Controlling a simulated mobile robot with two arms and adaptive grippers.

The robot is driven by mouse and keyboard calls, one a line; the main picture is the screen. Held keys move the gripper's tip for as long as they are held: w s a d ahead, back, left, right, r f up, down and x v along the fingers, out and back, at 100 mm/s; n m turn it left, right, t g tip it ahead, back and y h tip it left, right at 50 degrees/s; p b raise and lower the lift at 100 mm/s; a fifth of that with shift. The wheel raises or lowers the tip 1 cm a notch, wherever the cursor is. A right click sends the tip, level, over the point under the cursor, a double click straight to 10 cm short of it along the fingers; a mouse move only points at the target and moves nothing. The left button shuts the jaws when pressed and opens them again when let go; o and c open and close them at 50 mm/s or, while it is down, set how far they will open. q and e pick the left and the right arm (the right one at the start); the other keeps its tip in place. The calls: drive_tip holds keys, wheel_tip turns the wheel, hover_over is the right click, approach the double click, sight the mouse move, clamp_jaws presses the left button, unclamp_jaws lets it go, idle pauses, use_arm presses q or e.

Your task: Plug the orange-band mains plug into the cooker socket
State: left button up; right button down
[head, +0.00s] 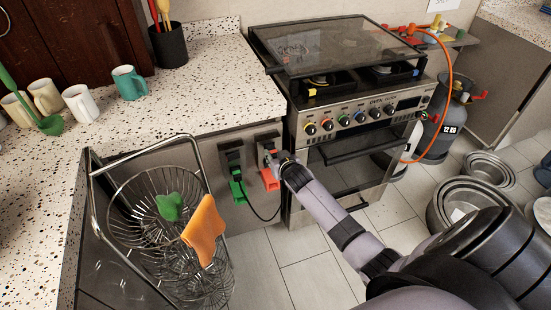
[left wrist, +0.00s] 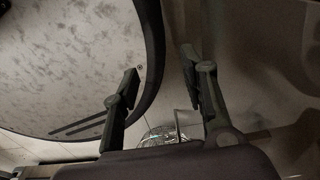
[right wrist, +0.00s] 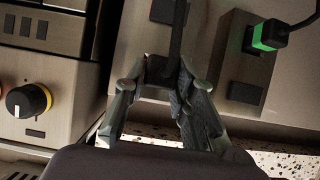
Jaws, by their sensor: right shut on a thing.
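My right gripper (head: 281,158) is at the right-hand wall socket plate (head: 267,142) beside the cooker. An orange piece (head: 270,180), seemingly the orange-band plug, shows just below its fingertips. In the right wrist view my right gripper (right wrist: 158,88) is shut on a dark plug body (right wrist: 160,69) with a black cable; no orange shows there. The fingers hide the contact between plug and socket, so I cannot tell whether it is seated. My left gripper (left wrist: 165,88) is open and empty in the left wrist view; the head view does not show it.
A green-band plug (head: 237,189) is at the left socket plate (head: 231,154). A wire rack (head: 150,205) with an orange cloth (head: 204,230) stands left. The cooker (head: 350,125) is close on the right. Steel pots (head: 465,200) stand on the floor.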

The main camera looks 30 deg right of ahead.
drive_tip(key=shift+w+d+b, duration=0.25)
drive_tip(key=shift+w+b, duration=0.15)
drive_tip(key=shift+w, duration=0.55)
drive_tip(key=c, duration=1.2)
unclamp_jaws()
drive_tip(key=shift+c, duration=0.2)
drive_tip(key=shift+s, duration=0.15)
drive_tip(key=v, duration=1.1)
drive_tip(key=shift+s+a+r, duration=0.15)
drive_tip(key=shift+s+r, duration=0.1)
drive_tip(key=shift+s, duration=0.05)
